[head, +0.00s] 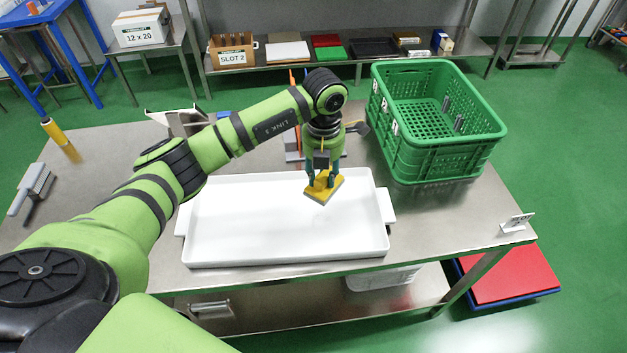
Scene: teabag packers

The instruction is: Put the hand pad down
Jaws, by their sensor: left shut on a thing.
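The hand pad (322,192) is a yellow block with a grey underside. My left gripper (322,181) points down and is shut on it. The pad is tilted in the picture and sits over the right part of the white tray (250,225), near its far edge. I cannot tell whether the pad touches the tray floor. The tray is otherwise empty and lies on the steel table (430,215). My right gripper does not show.
A green crate (440,150) with a few grey items inside stands right of the tray. A brush (35,190) and a yellow cylinder (54,132) are at the left. A small sign (516,222) stands at the right corner. Bare table lies between crate and sign.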

